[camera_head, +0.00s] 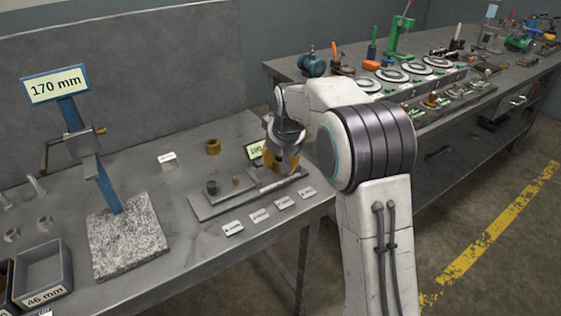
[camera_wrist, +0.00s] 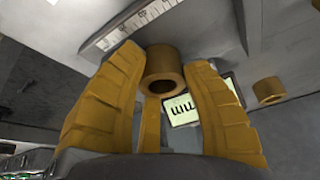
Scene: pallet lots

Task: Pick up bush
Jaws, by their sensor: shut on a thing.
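A brown, ring-shaped bush (camera_wrist: 163,72) sits between the yellow fingers of my gripper (camera_wrist: 165,60) in the wrist view. The fingers are shut on it, and its open bore faces the camera. In the head view my gripper (camera_head: 279,167) is over the right end of the grey plate on the left bench. The held bush cannot be made out there. A second, similar bush (camera_head: 213,146) stands on the bench to the left of my gripper, towards the back. It also shows at the right of the wrist view (camera_wrist: 268,90).
The grey plate (camera_head: 215,205) carries a dark cylinder (camera_head: 211,187) and a small brass piece (camera_head: 236,181). A label sign (camera_head: 256,149) stands close behind my gripper. Several small tags lie in front. A 170 mm stand (camera_head: 125,240) and a 46 mm bin (camera_head: 42,272) are at left.

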